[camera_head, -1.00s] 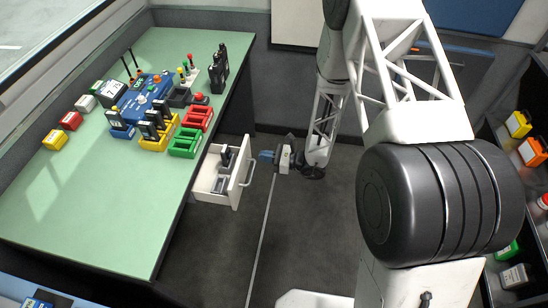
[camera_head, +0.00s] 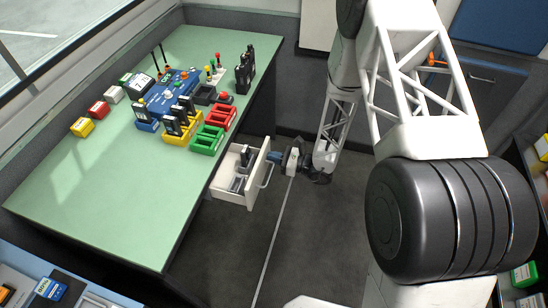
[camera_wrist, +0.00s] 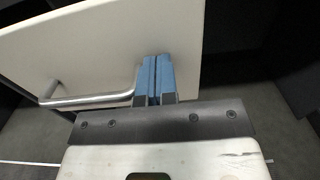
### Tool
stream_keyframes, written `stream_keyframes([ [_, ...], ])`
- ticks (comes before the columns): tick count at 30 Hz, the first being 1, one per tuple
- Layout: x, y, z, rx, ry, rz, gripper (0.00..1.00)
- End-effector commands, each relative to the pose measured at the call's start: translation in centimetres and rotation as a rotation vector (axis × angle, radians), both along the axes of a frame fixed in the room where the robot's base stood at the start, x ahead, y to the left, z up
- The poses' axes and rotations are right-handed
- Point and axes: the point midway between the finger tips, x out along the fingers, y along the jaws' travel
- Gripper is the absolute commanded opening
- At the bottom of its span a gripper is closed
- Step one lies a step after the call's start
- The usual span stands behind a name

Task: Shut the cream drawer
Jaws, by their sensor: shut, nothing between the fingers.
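The cream drawer (camera_head: 232,190) stands open, pulled out from under the green desk in the head view. It holds dark and grey items. Its front panel fills the upper part of the wrist view (camera_wrist: 90,45), with a silver bar handle (camera_wrist: 95,100) on it. My gripper (camera_head: 276,157) is just to the right of the drawer front in the head view. In the wrist view its blue fingertips (camera_wrist: 154,66) are closed together beside the handle's right end, in front of the panel. Whether they touch the panel, I cannot tell.
The green desk (camera_head: 110,190) above carries a blue console (camera_head: 165,97) and several coloured trays and radios. Open dark floor (camera_head: 320,230) lies to the right of the drawer. Shelves with coloured boxes stand at the right edge.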

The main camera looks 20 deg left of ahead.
Motion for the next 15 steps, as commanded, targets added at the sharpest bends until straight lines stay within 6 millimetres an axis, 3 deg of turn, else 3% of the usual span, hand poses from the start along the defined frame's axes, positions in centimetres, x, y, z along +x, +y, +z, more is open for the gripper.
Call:
stream_keyframes([
  [5, 0.0, 1.5, 0.0, -0.001, 0.0, 0.002, 0.0],
  [15, 0.0, 6.4, 0.0, 0.001, -0.002, 0.003, 0.0],
])
